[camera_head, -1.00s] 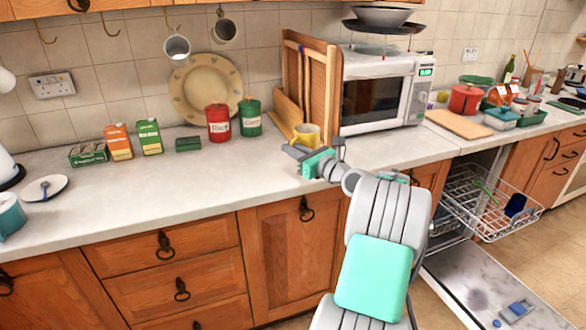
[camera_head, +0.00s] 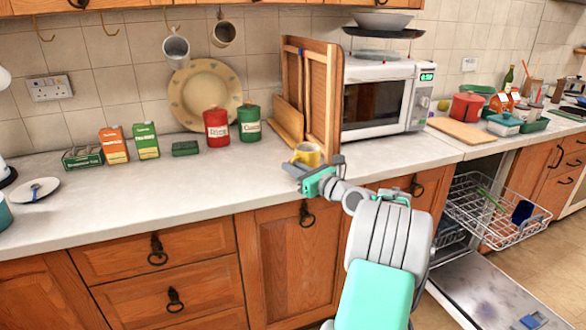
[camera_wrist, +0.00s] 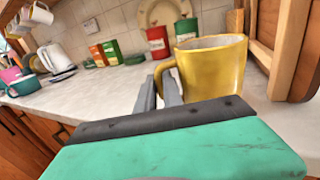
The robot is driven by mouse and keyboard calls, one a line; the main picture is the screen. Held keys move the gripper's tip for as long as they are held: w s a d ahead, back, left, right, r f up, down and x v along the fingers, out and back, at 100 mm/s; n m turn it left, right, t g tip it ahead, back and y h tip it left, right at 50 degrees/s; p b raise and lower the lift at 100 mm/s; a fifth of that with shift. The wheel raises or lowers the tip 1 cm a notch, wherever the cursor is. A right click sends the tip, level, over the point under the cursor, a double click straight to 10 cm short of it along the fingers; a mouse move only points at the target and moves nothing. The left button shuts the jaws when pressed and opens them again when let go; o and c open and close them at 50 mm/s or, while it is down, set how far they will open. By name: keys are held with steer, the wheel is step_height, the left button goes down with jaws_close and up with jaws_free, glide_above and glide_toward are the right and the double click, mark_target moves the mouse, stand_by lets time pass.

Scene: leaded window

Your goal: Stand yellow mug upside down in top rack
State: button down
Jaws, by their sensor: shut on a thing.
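The yellow mug (camera_head: 307,154) is upright just above or at the counter's front edge, with its pale inside facing up. In the wrist view the yellow mug (camera_wrist: 213,68) has its handle on the left, between the grey fingers. My gripper (camera_head: 295,169) is shut on the handle; it also shows in the wrist view (camera_wrist: 160,92). I cannot tell whether the mug's base touches the counter. The top rack (camera_head: 497,210) is a white wire basket pulled out of the open dishwasher at the right. It holds a dark blue item and a green item.
The dishwasher door (camera_head: 490,300) lies open and low, with a small blue-grey item on it. A wooden rack (camera_head: 322,95) and the microwave (camera_head: 380,97) stand behind the mug. Red (camera_head: 216,126) and green (camera_head: 249,122) canisters stand to the left. The front left counter is largely clear.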

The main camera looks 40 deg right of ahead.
steer(key=shift+f, duration=0.45)
steer(key=c, duration=1.4)
jaws_free()
steer(key=shift+f, duration=0.1)
steer(key=s, duration=0.8)
steer(key=w+a+n+g+y+p, duration=0.3)
steer(key=a+n+g+p, duration=0.5)
steer(key=a+n, duration=1.2)
steer(key=s+a+n+g+h+p, duration=0.2)
steer(key=s+a+n+g, duration=0.1)
steer(key=s+a+n, duration=0.4)
steer(key=s+a+n+g+h+p, duration=0.2)
steer(key=s+a+n, duration=0.6)
steer(key=s, duration=0.6)
steer(key=shift+a+r+g+h+p, duration=0.25)
steer(key=shift+g+h+p, duration=0.15)
steer(key=shift+g+p, duration=0.5)
